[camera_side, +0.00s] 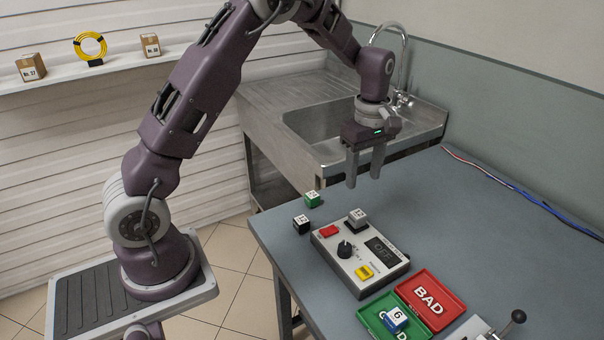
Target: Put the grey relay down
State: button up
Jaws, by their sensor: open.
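The grey relay (357,216), a small block with a white numbered top, sits upright at the back corner of the tester box (340,262), over a dark socket. How far it is seated cannot be told. My gripper (364,182) hangs above it, fingers pointing down, open and empty, apart from the relay. A blue relay (396,319) with a 6 on top is in the green tray (373,323), partly covering its lettering. The red tray (432,300), marked BAD, lies beside it and is empty.
A green block (312,199) and a black block (301,224) stand near the table's left edge. The tester carries a black knob (344,249), a red part, a yellow part and a dark display. A lever device (489,329) is at front right.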

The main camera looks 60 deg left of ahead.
jog(key=s+d+r+m+t, duration=0.4)
jog(key=s+r+m, duration=0.5)
jog(key=s+r, duration=0.65)
jog(key=s+d+m+t, duration=0.1)
jog(key=s+d+m, duration=0.1)
jog(key=s+m, duration=0.6)
jog(key=s, duration=0.5)
jog(key=shift+s+d+f+m+t, duration=0.25)
jog(key=shift+s+d+m+t, duration=0.05)
jog(key=shift+s+m, duration=0.1)
